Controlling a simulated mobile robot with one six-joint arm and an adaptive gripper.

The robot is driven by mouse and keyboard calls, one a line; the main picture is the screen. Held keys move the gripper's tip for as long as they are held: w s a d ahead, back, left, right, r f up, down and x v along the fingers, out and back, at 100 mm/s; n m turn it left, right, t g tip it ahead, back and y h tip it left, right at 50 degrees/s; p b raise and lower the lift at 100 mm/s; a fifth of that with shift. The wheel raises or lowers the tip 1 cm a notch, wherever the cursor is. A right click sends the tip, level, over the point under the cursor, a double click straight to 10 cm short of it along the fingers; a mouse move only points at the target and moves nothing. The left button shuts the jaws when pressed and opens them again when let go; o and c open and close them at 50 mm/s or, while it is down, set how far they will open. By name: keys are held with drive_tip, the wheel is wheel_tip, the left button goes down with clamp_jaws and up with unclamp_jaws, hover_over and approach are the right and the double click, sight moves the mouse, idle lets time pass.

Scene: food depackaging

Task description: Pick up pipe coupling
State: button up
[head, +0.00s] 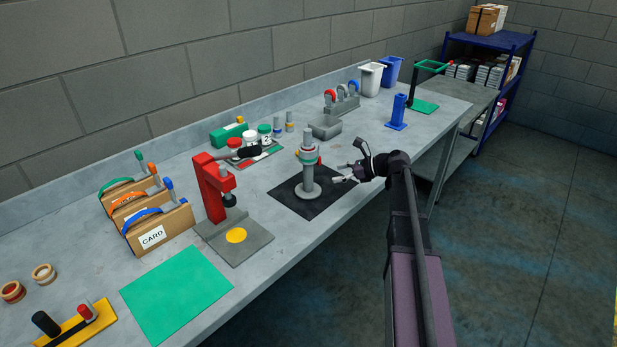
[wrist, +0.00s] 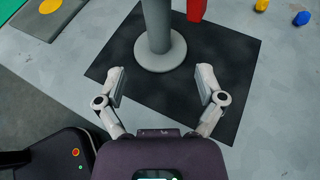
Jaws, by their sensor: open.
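A grey upright post (head: 309,176) with a round base stands on a black mat (head: 285,200) on the bench. Near its top is a grey fitting (head: 307,153) with a teal band and a red part beside it; I cannot tell for certain which piece is the pipe coupling. My gripper (head: 345,172) is open and empty, just right of the post in the head view. In the wrist view, my gripper (wrist: 161,80) has its fingers apart, short of the post (wrist: 157,30) and its base. The post's top is out of that view; a red part (wrist: 196,9) shows beside it.
A red press (head: 210,190) stands left of the mat. A grey box (head: 325,127) and lidded jars (head: 249,138) lie behind it. A blue stand (head: 397,112) is at the right. Bare bench lies between the mat and the blue stand.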

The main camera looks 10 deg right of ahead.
sight(308, 177)
drive_tip(key=b+x, duration=0.1)
drive_tip(key=x, duration=0.3)
drive_tip(key=shift+w+a+f, duration=0.2)
drive_tip(key=shift+a+f, duration=0.05)
drive_tip(key=shift+a, duration=0.05)
drive_tip(key=shift+w+a+b, duration=0.15)
drive_tip(key=shift+a+b, duration=0.15)
drive_tip(key=shift+r+b+x, duration=0.2)
drive_tip(key=shift+b+x, duration=0.55)
drive_tip(key=shift+x, duration=1.8)
drive_tip(key=shift+a, duration=0.15)
clamp_jaws()
